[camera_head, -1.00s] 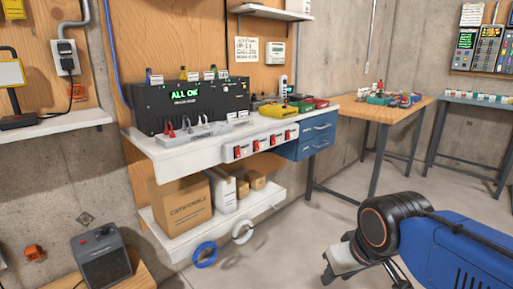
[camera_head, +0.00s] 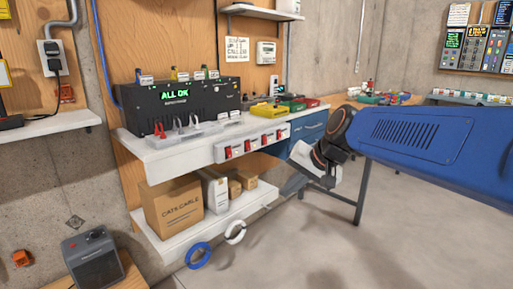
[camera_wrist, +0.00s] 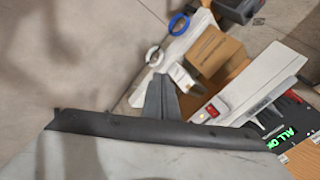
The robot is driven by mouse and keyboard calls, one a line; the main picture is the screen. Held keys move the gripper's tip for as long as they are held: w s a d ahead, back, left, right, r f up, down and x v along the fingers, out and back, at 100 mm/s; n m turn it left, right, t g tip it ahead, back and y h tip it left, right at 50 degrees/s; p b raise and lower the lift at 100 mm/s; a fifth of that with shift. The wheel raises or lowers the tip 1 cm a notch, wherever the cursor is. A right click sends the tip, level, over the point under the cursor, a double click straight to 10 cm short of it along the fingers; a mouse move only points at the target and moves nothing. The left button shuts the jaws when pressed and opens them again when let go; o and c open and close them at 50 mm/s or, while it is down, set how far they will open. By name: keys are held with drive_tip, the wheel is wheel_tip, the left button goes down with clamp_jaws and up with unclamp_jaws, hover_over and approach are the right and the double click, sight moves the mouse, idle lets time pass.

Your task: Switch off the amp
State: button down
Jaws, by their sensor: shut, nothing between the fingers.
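A dark grey box with a knob on top (camera_head: 92,262), possibly the amp, stands at the lower left in the head view. A dark box also shows at the top of the wrist view (camera_wrist: 238,8). Several red rocker switches (camera_head: 247,146) line the front edge of the white bench; one red switch shows in the wrist view (camera_wrist: 211,110). I cannot read which device each switch serves. My gripper (camera_head: 284,192) is shut and empty, right of the bench front and apart from the dark grey box. Its fingers also show in the wrist view (camera_wrist: 160,92).
A black unit reading "ALL OK" (camera_head: 200,108) stands on the white bench (camera_head: 165,160). The lower shelf (camera_head: 190,232) holds a cardboard box (camera_head: 171,207) and smaller packages. A blue ring (camera_head: 198,256) and a white ring (camera_head: 235,233) hang at its front. The floor in front is clear.

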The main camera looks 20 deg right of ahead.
drive_tip(key=w+d+r+m+t+y, duration=0.1)
drive_tip(key=w+d+r+m, duration=0.1)
drive_tip(key=w, duration=0.7)
drive_tip(key=w+d+r+m+t, duration=0.2)
drive_tip(key=w+r, duration=0.4)
drive_tip(key=w, duration=0.3)
drive_tip(key=shift+w+d+m+y, duration=0.25)
drive_tip(key=shift+d+m+y, duration=0.2)
drive_tip(key=shift+m, duration=0.45)
approach(250, 145)
wheel_tip(250, 145, down, 5)
drive_tip(key=w+a, duration=0.2)
drive_tip(key=shift+w+a+f, duration=0.1)
drive_tip(key=shift+w+a, duration=0.05)
drive_tip(key=shift+w, duration=0.75)
drive_tip(key=shift+w+f, duration=0.1)
drive_tip(key=shift+w, duration=0.05)
drive_tip(key=shift+a, duration=0.1)
drive_tip(key=shift+r, duration=0.9)
